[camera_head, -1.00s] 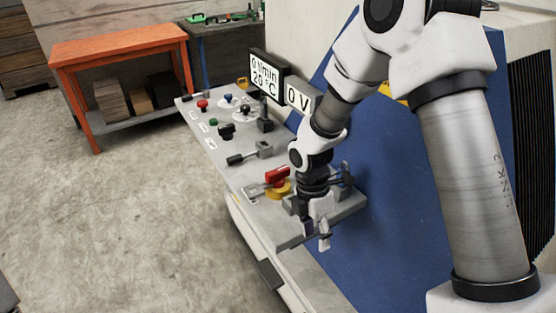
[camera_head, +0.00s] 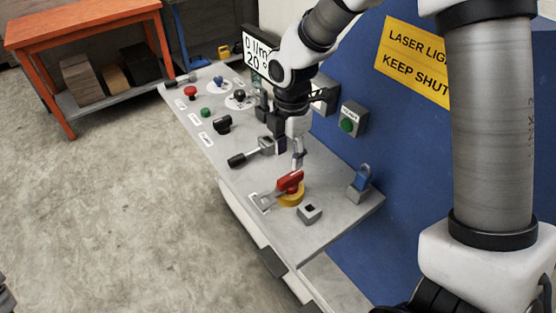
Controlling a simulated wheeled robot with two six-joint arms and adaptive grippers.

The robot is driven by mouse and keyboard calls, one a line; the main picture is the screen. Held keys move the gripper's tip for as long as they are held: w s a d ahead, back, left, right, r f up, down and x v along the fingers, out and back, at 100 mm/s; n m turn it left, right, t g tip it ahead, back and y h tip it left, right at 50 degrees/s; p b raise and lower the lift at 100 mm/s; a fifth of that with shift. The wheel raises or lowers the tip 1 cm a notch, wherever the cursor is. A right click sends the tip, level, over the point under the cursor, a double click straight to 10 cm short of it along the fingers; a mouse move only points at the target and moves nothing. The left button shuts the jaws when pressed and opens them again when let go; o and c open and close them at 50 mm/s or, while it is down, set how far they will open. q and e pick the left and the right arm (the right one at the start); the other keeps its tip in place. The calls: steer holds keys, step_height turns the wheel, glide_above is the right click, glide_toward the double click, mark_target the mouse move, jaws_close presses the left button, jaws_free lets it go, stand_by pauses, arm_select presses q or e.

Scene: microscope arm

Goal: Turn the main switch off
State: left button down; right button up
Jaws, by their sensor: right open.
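The main switch, a red handle (camera_head: 290,182) on a yellow round base (camera_head: 292,198), stands near the front end of the grey control panel (camera_head: 340,222). A grey bar and a white label lie at its left side. My right gripper (camera_head: 298,160) points down just behind and above the red handle. It is open and holds nothing; I cannot tell whether its fingertips touch the handle. My left gripper is not in view.
A black-handled lever (camera_head: 245,157) is close to the gripper's left. A green button box (camera_head: 351,121) is on the blue wall. Floor left is clear.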

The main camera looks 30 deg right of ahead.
mark_target(291, 176)
steer(key=f, duration=0.4)
steer(key=s+f, duration=0.1)
steer(key=f, duration=0.1)
steer(key=shift+f, duration=0.3)
steer(key=shift+w+f, duration=0.2)
steer(key=shift+f, duration=0.15)
steer(key=shift+s+r, duration=0.1)
steer(key=shift+s, duration=0.15)
steer(key=c, duration=0.4)
jaws_close()
